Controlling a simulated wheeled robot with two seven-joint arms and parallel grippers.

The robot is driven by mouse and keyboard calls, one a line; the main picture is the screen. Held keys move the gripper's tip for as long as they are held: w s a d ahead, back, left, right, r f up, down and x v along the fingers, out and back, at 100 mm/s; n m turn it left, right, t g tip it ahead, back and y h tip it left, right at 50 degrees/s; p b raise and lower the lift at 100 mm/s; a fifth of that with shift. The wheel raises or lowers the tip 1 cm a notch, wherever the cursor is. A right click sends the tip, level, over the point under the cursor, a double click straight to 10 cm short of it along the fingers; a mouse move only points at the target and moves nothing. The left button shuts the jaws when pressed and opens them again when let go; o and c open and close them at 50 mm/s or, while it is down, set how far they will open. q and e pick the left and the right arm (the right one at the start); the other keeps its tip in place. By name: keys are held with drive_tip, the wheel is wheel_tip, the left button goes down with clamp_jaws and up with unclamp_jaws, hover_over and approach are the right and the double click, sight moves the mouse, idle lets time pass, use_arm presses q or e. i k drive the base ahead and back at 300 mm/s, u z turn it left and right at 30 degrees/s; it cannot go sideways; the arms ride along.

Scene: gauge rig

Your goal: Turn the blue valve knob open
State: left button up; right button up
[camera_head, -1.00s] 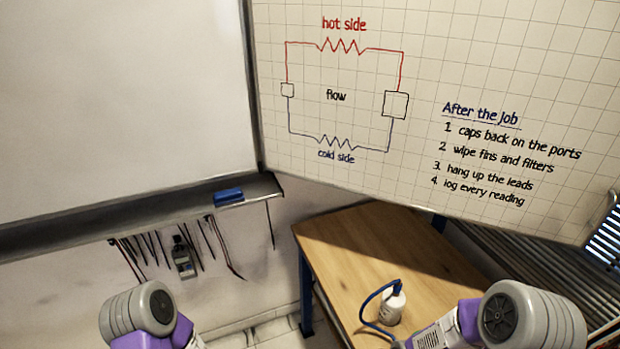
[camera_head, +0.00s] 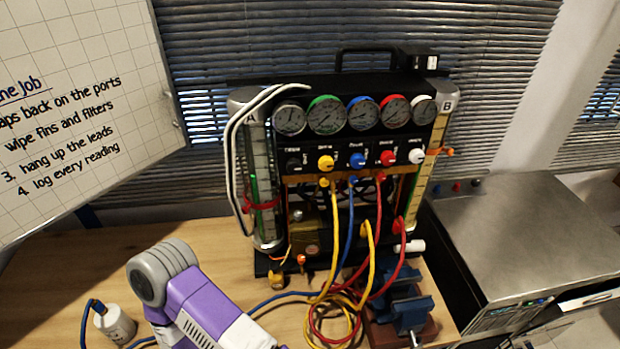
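The blue valve knob (camera_head: 357,160) is on the front panel of the gauge rig (camera_head: 352,185), under the blue-rimmed gauge (camera_head: 363,112). It sits between a yellow knob (camera_head: 326,163) and a red knob (camera_head: 388,158). A blue hose runs down from just below it. Nothing covers the knob, and no gripper touches it. One of my arms, purple and grey, shows at the lower left of the view, in front of the table. Neither of my grippers is in view.
A blue vise (camera_head: 405,305) stands at the rig's right front. Coiled yellow, red and blue hoses (camera_head: 335,315) lie before the rig. A small white canister (camera_head: 115,325) stands at the table's left. A metal-topped cabinet (camera_head: 530,235) is at right.

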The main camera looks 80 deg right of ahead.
sight(358, 160)
drive_tip(key=k, duration=0.4)
drive_tip(key=u, duration=1.15)
drive_tip(key=i, duration=0.35)
drive_tip(key=z, duration=3.9)
